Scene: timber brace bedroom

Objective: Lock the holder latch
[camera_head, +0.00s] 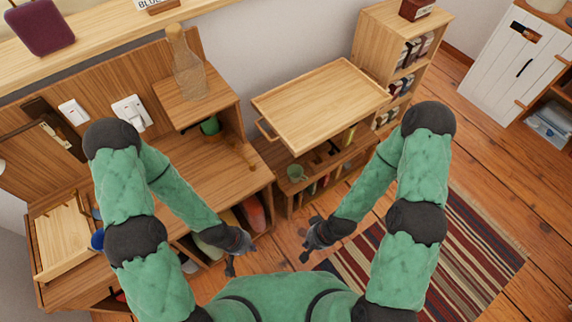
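A dark wooden holder (58,130) is mounted on the back panel at the left. A small pale metal piece (49,135) on it looks like a latch, but it is too small to tell whether it is locked. My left gripper (231,268) hangs in front of the wooden desk, well to the right of the holder and apart from it. My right gripper (306,256) hangs over the floor near the middle, further from the holder. Both grippers look empty; their finger openings are too small to make out.
White switch plates (131,112) sit on the back panel right of the holder. A glass bottle (186,65) stands on the raised shelf. A wooden tray (320,105) tops the cart at centre. A striped rug (470,250) lies right.

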